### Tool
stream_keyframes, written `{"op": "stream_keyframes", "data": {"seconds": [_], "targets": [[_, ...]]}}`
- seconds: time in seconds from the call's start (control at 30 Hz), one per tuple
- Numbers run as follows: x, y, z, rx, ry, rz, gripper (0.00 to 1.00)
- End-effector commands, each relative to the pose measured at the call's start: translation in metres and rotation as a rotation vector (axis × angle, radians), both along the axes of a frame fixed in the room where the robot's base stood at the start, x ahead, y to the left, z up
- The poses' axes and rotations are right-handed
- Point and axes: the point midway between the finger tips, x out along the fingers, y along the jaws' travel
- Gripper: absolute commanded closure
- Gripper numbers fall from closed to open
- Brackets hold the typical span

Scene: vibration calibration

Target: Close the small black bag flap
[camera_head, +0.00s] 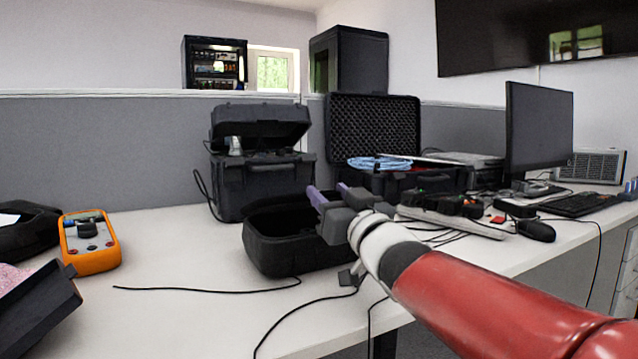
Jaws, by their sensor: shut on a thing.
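The small black bag (275,257) sits near the middle of the white table, close to its front edge. Its top is open and its dark inside shows. My gripper (326,194) is at the bag's right side, reaching in from the lower right. Its two fingers, with purple pads, point up and left over the bag's back right rim. The gripper is shut on the bag's flap, but the gripped part is mostly hidden by the fingers. The flap's full outline cannot be made out behind my gripper.
An open black case (259,181) stands behind the bag, and a larger open case (372,133) with foam lid is behind right. An orange meter (90,242) lies left. Cables (210,289) run in front. A keyboard (585,204) and monitor (538,132) are right. The table left of the bag is mostly clear.

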Motion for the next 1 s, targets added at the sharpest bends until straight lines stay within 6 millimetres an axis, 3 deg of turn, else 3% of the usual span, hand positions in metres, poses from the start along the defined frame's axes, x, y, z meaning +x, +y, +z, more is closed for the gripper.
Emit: {"op": "stream_keyframes", "data": {"seconds": [0.03, 0.1, 0.63, 0.67, 0.8, 1.0], "targets": [[0.0013, 0.0018, -0.014, -0.017, 0.014, -0.002, 0.97], [0.0002, 0.0014, -0.0158, -0.017, 0.013, -0.001, 0.97], [-0.0015, 0.0003, -0.0161, -0.013, 0.012, -0.001, 0.98], [-0.0014, 0.0002, -0.016, -0.013, 0.012, -0.001, 0.54], [-0.002, 0.0001, -0.0145, -0.009, 0.01, -0.001, 0.36], [-0.0027, -0.0003, -0.012, -0.007, 0.005, 0.0, 0.35]]}}
